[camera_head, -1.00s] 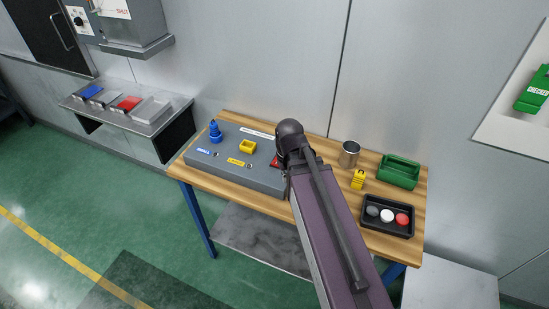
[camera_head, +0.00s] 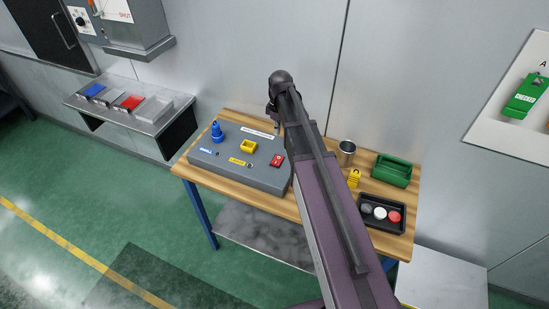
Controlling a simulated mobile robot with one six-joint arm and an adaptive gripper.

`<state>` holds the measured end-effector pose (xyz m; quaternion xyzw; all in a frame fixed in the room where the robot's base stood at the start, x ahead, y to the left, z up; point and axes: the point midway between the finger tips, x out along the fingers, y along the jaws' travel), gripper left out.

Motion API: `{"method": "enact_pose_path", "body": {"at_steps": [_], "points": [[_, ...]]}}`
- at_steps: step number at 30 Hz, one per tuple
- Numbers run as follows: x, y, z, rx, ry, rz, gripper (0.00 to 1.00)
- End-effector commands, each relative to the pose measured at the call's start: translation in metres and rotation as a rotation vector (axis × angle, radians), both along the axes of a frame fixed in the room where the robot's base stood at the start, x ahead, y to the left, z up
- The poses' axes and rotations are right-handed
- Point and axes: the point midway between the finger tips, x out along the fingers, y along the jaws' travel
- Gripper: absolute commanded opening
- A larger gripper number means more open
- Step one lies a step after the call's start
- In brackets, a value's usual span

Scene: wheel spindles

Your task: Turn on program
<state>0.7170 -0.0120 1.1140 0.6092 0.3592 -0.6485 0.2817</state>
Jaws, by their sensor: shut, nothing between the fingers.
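A grey panel box (camera_head: 205,160) lies on the wooden table. It carries a blue knob-like part (camera_head: 217,132) at its left, a yellow square part (camera_head: 248,146) in the middle and a red part (camera_head: 277,160) at the right. Blue and yellow labels sit along its front, and a white label lies at its back; their text is too small to read. My gripper (camera_head: 276,129) hangs below the arm's end, above the back right of the box. It is small and partly hidden by my arm, and it is shut and empty.
A metal cup (camera_head: 347,151), a small yellow part (camera_head: 354,178), a green bin (camera_head: 392,167) and a black tray (camera_head: 366,223) with dark, white and red discs stand at the table's right. A wall cabinet (camera_head: 137,32) with a dial hangs above a side shelf (camera_head: 150,127).

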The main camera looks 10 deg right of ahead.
Motion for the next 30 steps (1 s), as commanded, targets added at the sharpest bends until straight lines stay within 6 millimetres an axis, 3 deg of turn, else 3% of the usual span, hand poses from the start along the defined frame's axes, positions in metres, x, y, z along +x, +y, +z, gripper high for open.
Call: {"method": "enact_pose_path", "body": {"at_steps": [14, 30], "points": [[-0.001, 0.001, -0.008, -0.001, -0.001, -0.002, 0.0], [-0.005, 0.005, -0.047, -0.001, -0.001, -0.001, 0.0]]}}
